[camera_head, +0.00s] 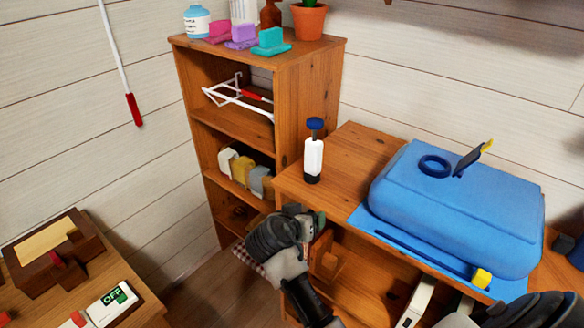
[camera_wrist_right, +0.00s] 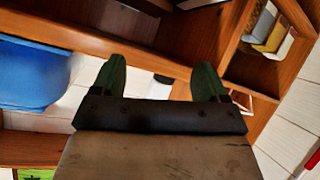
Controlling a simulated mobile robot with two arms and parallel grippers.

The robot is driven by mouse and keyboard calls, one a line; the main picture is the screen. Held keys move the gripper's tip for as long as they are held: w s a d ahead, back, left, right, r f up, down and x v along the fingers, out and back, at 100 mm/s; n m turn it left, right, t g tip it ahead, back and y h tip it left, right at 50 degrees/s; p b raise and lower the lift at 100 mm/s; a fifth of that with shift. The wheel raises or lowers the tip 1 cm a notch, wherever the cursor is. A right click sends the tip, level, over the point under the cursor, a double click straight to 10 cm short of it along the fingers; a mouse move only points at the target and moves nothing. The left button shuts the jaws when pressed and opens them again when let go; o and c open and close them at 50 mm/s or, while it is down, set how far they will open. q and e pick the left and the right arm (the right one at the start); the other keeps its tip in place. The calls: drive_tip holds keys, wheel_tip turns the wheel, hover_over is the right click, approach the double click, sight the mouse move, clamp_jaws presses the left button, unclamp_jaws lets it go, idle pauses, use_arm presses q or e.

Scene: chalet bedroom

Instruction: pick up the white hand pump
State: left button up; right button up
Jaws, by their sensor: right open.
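The white hand pump (camera_head: 313,158) stands upright near the left end of the wooden table (camera_head: 357,146), with a blue top and a dark base. My right gripper (camera_head: 312,222) is in front of and below it in the head view, apart from it. In the right wrist view the two green fingers of my right gripper (camera_wrist_right: 160,66) are spread apart, with nothing held. My left gripper is not in view.
A blue tank (camera_head: 455,208) lies on the table right of the pump. A wooden shelf (camera_head: 258,85) with several items stands behind to the left. The table's front edge lies between my right gripper and the pump. Bare tabletop surrounds the pump.

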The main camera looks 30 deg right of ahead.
sight(310, 147)
drive_tip(key=w+r+m+h, duration=0.5)
drive_tip(key=w+r, duration=0.2)
drive_tip(key=r, duration=0.6)
drive_tip(key=x, duration=0.2)
drive_tip(key=p+x, duration=0.1)
drive_tip(key=x, duration=0.1)
drive_tip(key=shift+w+d+r, duration=0.1)
drive_tip(key=shift+w+d, duration=0.15)
drive_tip(key=shift+w, duration=0.15)
drive_tip(key=x, duration=0.1)
drive_tip(key=p+x, duration=0.1)
drive_tip(key=x, duration=0.1)
drive_tip(key=p+x, duration=0.1)
drive_tip(key=shift+s+d+f, duration=0.2)
drive_tip(key=shift+d+f, duration=0.05)
drive_tip(key=shift+f, duration=0.05)
drive_tip(key=shift+w+d+f, duration=0.2)
drive_tip(key=shift+d, duration=0.2)
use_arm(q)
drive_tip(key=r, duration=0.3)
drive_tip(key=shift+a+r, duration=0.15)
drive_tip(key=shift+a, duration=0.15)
use_arm(e)
drive_tip(key=shift+a, duration=0.1)
drive_tip(key=shift+c, duration=1.2)
clamp_jaws()
